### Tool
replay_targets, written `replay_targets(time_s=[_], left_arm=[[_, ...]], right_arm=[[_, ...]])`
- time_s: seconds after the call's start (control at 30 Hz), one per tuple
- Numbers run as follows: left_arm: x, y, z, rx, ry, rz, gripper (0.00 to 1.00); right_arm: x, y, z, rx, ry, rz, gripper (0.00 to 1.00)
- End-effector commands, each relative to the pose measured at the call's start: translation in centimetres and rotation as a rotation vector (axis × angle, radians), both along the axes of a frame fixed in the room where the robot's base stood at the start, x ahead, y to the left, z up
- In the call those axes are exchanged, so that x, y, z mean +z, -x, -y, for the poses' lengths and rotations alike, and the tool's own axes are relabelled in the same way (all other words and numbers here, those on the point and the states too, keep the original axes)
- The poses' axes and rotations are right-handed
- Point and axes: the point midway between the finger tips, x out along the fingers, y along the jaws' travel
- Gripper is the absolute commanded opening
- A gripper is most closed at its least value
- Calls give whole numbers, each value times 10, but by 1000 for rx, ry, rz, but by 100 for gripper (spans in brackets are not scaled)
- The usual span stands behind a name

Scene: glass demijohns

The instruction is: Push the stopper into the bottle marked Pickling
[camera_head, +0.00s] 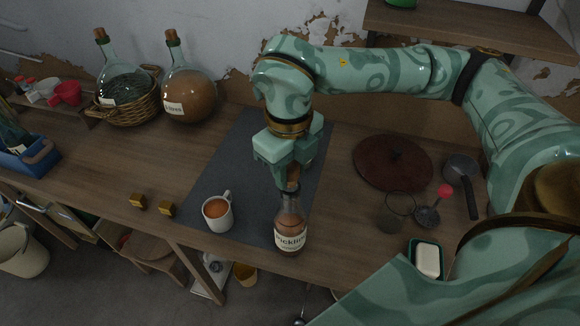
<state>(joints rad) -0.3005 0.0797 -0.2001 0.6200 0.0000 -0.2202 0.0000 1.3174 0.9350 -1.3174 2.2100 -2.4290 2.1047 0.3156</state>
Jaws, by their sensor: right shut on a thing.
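The bottle marked Pickling (291,222) is clear glass with a brownish content and a pale label, and stands upright near the front edge of the dark mat. My right gripper (289,180) points down directly over the bottle's neck. It is shut on the brown stopper (293,175), which shows partly between the fingers. The stopper is at the bottle's mouth; I cannot tell how deep it sits, as the fingers hide part of it. My left gripper is not in view.
A mug (218,213) stands left of the bottle. A glass (390,215), a red lid (393,162), a small pan (460,170) and a soap dish (427,259) are at the right. Corked demijohns (188,95) stand at the back left. The mat's (225,165) back left is clear.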

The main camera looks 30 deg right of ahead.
Motion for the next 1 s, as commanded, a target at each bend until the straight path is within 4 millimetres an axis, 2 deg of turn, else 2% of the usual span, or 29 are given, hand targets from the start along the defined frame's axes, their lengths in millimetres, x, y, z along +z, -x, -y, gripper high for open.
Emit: replay_targets(time_s=[0.43,1.0], left_arm=[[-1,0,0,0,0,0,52],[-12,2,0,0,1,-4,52]], right_arm=[[-1,0,0,0,0,0,10],[-15,0,0,0,0,-2,10]])
